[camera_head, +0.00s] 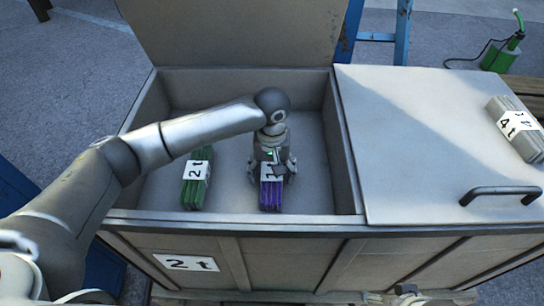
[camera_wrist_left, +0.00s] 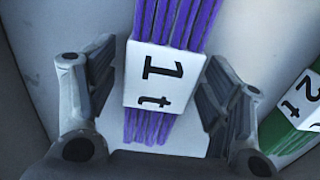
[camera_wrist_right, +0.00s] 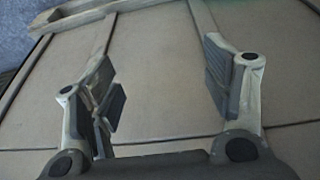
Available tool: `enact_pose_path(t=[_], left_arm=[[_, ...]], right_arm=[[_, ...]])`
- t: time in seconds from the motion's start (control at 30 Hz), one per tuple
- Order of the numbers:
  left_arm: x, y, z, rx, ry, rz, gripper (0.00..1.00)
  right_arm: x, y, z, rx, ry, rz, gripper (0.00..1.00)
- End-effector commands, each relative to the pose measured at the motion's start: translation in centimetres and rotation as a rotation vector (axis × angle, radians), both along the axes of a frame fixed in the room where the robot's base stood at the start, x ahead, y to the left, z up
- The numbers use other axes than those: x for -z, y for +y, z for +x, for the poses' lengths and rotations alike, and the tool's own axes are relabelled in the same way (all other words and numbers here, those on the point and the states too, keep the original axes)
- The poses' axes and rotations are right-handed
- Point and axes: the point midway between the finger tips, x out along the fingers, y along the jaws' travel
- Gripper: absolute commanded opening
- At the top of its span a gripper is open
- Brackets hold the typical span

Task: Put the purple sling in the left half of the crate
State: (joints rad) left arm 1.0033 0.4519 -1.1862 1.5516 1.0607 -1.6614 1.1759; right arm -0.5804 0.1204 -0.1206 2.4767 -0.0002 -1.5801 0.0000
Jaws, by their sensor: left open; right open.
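The purple sling (camera_head: 271,194), a folded bundle with a white "1 t" label, lies on the floor of the open left half of the crate (camera_head: 230,220). In the left wrist view the purple sling (camera_wrist_left: 150,75) is between my open left fingers, with a gap on each side. My left gripper (camera_head: 270,176) points down over the sling in the head view, and its fingertips hide part of it. My right gripper (camera_wrist_right: 160,85) is open and empty, facing the crate's front panels. In the head view only a small part of it shows at the bottom edge.
A green sling (camera_head: 195,186) labelled "2 t" lies left of the purple one in the same half. A closed lid (camera_head: 420,140) with a black handle (camera_head: 500,191) covers the right half. A grey "4 t" sling (camera_head: 517,128) lies on that lid. The raised left lid (camera_head: 235,30) stands behind.

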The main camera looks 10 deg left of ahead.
Motion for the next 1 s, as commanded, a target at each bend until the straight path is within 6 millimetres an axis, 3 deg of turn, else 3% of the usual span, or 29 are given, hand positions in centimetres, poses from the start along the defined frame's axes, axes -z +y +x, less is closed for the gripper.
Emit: enact_pose_path(t=[0.1,0.2,0.6,0.8,1.0], left_arm=[[-2.6,-0.1,0.1,0.001,-0.004,-0.002,0.73],[-3.9,-0.1,0.1,0.001,-0.004,-0.002,0.73],[-9.6,-0.1,0.1,0.0,-0.002,-0.002,0.73],[-11.1,-0.1,0.0,0.0,-0.001,-0.001,0.73],[-11.4,-0.1,0.0,0.0,0.0,-0.002,0.73]], right_arm=[[-1.3,0.0,0.0,0.0,-0.006,0.001,0.73],[1.0,0.1,0.8,0.001,0.007,0.001,0.73],[7.4,0.4,1.7,-0.005,0.042,0.0,0.73],[9.2,0.4,1.6,-0.007,0.05,-0.001,0.73],[9.6,0.4,1.6,-0.007,0.05,-0.001,0.73]])
